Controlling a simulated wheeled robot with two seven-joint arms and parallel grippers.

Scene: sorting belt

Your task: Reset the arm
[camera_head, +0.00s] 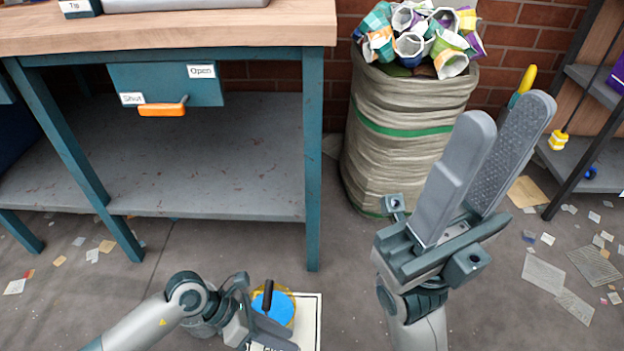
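My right gripper (506,118) is raised at the right of the head view, its two long grey fingers pointing up. A gap shows between the fingers, and nothing is held there. It appears in front of the floor and the right edge of a large bag. My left arm comes in from the lower left. My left gripper (272,334) is low at the bottom edge, beside a round blue and yellow thing (280,308) with a dark upright handle. Whether they touch is unclear, and the fingers' opening cannot be made out.
A teal workbench (314,150) with a wooden top stands left, with a drawer (195,88) marked Open and Shut. A full bag (385,140) of crumpled cartons stands at the back. A dark shelf (575,160) is at right. Papers (543,273) litter the floor.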

